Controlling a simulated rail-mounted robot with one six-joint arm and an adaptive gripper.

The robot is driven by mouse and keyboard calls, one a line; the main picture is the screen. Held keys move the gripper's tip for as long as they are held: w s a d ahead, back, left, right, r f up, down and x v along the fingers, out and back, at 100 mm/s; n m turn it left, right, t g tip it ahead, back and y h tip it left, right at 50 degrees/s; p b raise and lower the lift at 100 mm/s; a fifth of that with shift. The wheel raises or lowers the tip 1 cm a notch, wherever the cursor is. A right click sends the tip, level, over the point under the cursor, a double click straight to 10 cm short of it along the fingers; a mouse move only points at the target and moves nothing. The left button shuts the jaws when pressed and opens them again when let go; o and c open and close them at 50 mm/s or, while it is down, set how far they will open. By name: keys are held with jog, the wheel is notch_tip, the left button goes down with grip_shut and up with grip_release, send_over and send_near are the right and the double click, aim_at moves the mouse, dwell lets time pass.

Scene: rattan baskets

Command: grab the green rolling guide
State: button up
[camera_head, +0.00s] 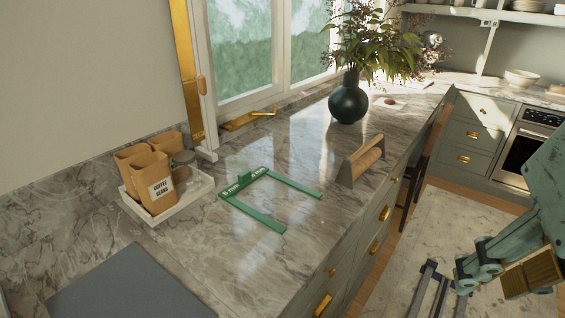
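The green rolling guide (246,180) lies flat on the marble counter (285,250). It is a U-shaped frame: a back bar with white markings and a small raised block, and two long arms pointing toward the lower right. Nothing covers it. My gripper (468,272) is at the lower right on the end of my teal arm, over the floor beyond the counter's front edge. It is well apart from the guide. The angle does not show clearly whether its fingers are open or shut, and I see nothing held in it.
A wooden-handled tool (362,160) stands right of the guide near the counter's front edge. A white tray (192,195) with coffee bags (152,183) is at the left. A dark vase (348,103) stands at the back. A grey mat (125,290) lies front left. Counter before the guide is clear.

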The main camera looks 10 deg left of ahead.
jog(key=w+a+r+m+p, duration=0.1)
jog(key=w+a+r+p, duration=0.25)
jog(key=w, duration=0.45)
jog(key=w+a+r+g+p, duration=0.1)
jog(key=w+a+r+p, duration=0.2)
jog(key=w, duration=0.6)
jog(key=w+a+r+m+p, duration=0.1)
jog(key=w+a+r, duration=0.2)
jog(key=w+a, duration=0.35)
jog(key=m+g+p, duration=0.3)
jog(key=p, duration=1.1)
send_over(243, 173)
notch_tip(243, 173, down, 20)
jog(key=f, duration=0.1)
jog(key=shift+r, duration=0.25)
jog(key=shift+f, duration=0.1)
jog(key=shift+f, duration=4.25)
